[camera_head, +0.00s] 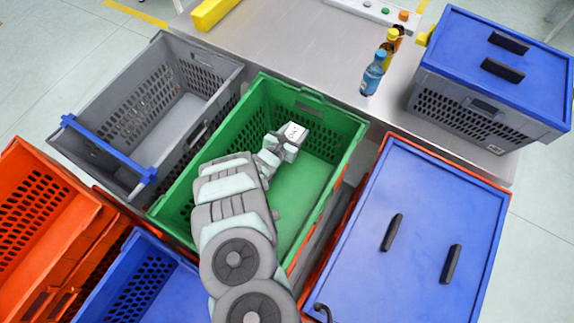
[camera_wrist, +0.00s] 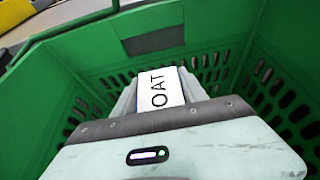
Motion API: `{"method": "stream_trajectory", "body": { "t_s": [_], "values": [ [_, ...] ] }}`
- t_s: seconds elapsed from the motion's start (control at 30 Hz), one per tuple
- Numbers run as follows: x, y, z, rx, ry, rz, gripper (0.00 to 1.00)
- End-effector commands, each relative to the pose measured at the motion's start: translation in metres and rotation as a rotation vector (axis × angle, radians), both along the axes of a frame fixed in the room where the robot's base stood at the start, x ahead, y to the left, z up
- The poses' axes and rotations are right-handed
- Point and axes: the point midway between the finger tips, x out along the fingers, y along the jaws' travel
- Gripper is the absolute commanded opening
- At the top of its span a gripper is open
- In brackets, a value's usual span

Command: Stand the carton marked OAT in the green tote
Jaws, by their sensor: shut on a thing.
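The white carton marked OAT (camera_head: 293,132) is inside the green tote (camera_head: 352,130) in the head view, in its upper part. It also shows in the wrist view (camera_wrist: 160,88), with its lettered face toward the camera. My gripper (camera_head: 284,148) is shut on the carton, with a finger on each side of it. The tote's perforated green walls (camera_wrist: 85,60) surround the gripper in the wrist view. The carton's lower end is hidden, so I cannot tell whether it touches the tote floor.
A grey crate (camera_head: 215,60) with a blue bar stands left of the tote. A blue-lidded orange tote (camera_head: 420,215) stands right. Blue (camera_head: 150,285) and orange (camera_head: 50,190) totes are at lower left. Bottles (camera_head: 372,75) and a blue-lidded grey crate (camera_head: 470,105) are on the metal table.

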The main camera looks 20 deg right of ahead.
Motion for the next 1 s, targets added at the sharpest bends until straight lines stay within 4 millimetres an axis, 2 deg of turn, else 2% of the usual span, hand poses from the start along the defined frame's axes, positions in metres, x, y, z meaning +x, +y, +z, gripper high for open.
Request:
{"method": "stream_trajectory", "body": {
  "t_s": [0.03, 0.17, 0.4, 0.53, 0.73, 0.9, 1.0],
  "values": [
    [-0.001, 0.000, -0.024, -0.001, 0.001, -0.001, 0.00],
    [0.001, 0.000, -0.048, -0.003, -0.004, 0.001, 0.00],
    [-0.001, 0.000, -0.111, -0.001, -0.001, 0.001, 0.00],
    [0.000, -0.001, -0.127, 0.000, 0.000, -0.001, 0.00],
    [0.000, -0.001, -0.137, -0.002, -0.001, 0.000, 0.00],
    [-0.001, -0.001, -0.164, 0.000, 0.001, -0.002, 0.00],
    [0.000, 0.000, -0.171, -0.001, 0.001, 0.000, 0.00]
  ]
}}
